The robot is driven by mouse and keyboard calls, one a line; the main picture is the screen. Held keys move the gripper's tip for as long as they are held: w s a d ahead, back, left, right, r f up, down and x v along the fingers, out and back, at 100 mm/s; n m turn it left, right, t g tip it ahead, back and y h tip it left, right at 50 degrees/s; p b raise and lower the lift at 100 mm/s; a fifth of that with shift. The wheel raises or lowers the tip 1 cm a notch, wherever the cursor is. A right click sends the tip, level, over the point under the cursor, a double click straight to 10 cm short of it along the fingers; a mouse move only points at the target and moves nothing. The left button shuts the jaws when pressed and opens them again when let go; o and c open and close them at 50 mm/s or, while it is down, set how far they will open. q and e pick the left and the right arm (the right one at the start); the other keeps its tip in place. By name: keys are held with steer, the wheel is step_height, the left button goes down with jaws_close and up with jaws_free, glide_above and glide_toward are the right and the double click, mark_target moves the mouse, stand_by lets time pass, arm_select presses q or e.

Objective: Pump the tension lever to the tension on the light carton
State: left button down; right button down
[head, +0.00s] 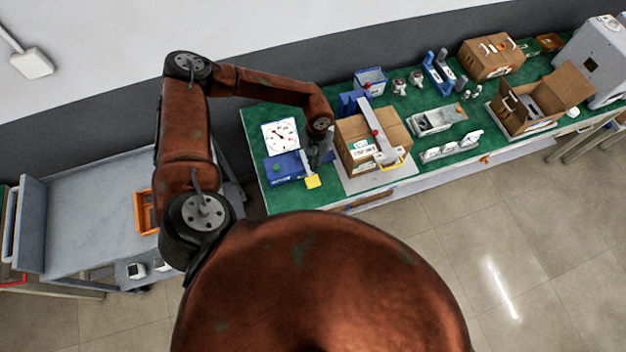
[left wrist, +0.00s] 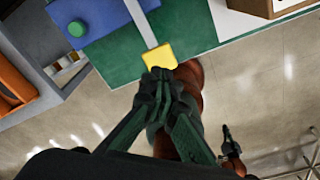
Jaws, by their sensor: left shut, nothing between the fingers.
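A blue pump (head: 284,168) with a white dial (head: 280,135) sits at the left end of the green bench. Its grey lever ends in a yellow paddle (head: 313,182); the paddle also shows in the left wrist view (left wrist: 158,55). My left gripper (left wrist: 158,74) is shut and empty, its fingertips at the paddle's near edge; I cannot tell if they touch. In the head view the left gripper (head: 320,160) is beside the lever. A brown carton (head: 390,125) with white-green labels stands right of it, under a grey strap arm. The dial's reading is too small to make out.
A grey cart (head: 90,215) with an orange bin (head: 146,212) stands left of the bench. Blue stands, an open carton (head: 545,100) and a closed carton (head: 490,58) occupy the bench further right. A dark gripper-like shape, possibly my right one, shows low in the wrist view.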

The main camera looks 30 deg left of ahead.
mark_target(313, 180)
arm_select(q)
steer(key=shift+f, duration=0.1)
steer(key=shift+s+d+f+b, duration=0.1)
steer(key=shift+s+f+b, duration=0.1)
steer(key=shift+f+b, duration=1.25)
steer(key=shift+s+f+b, duration=0.2)
steer(key=shift+f+b, duration=0.7)
steer(key=shift+f, duration=1.05)
